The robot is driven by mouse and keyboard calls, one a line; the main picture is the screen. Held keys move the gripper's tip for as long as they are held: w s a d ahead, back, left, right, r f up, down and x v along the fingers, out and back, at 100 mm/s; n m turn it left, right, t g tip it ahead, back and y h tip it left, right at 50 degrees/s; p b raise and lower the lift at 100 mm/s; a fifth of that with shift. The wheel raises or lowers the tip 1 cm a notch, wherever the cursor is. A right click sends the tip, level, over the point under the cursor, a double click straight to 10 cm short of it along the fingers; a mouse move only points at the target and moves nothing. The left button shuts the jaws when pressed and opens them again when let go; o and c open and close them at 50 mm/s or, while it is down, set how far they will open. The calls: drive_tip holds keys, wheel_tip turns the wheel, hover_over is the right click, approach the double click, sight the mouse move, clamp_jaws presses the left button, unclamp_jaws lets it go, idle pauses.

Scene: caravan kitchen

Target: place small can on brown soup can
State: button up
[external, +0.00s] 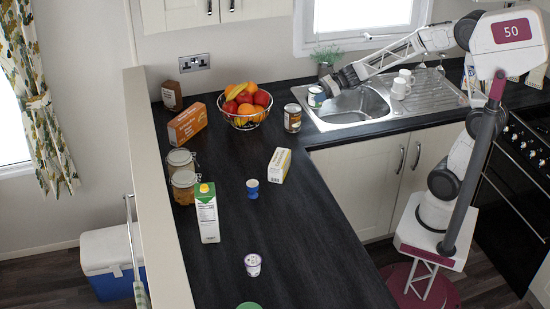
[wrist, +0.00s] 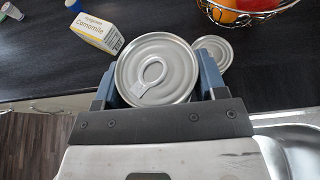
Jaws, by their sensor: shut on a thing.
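The small can (external: 316,99) is held in my gripper (external: 325,93), near the left edge of the sink. In the wrist view my gripper (wrist: 157,76) is shut on this can (wrist: 157,60), with its ring-pull lid facing the camera. The brown soup can (external: 292,122) stands upright on the dark counter, to the left of the held can and a little lower in the picture. In the wrist view its silver lid (wrist: 220,48) shows partly behind the held can, to its right. The two cans look apart in the external view.
A wire fruit basket (external: 245,108) stands left of the soup can. A camomile tea box (external: 280,165) lies in front, with a blue cup (external: 252,188) beside it. The sink (external: 352,105) is to the right, with white cups (external: 401,88) on its drainer.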

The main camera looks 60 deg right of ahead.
drive_tip(key=w, duration=0.7)
drive_tip(key=w+f, duration=0.1)
drive_tip(key=w, duration=0.2)
drive_tip(key=shift+w+d, duration=0.2)
drive_tip(key=shift+w, duration=0.15)
drive_tip(key=shift+f, duration=1.75)
drive_tip(key=shift+f, duration=0.1)
drive_tip(key=o, duration=1)
drive_tip(key=shift+o, duration=0.2)
drive_tip(key=v, duration=1.2)
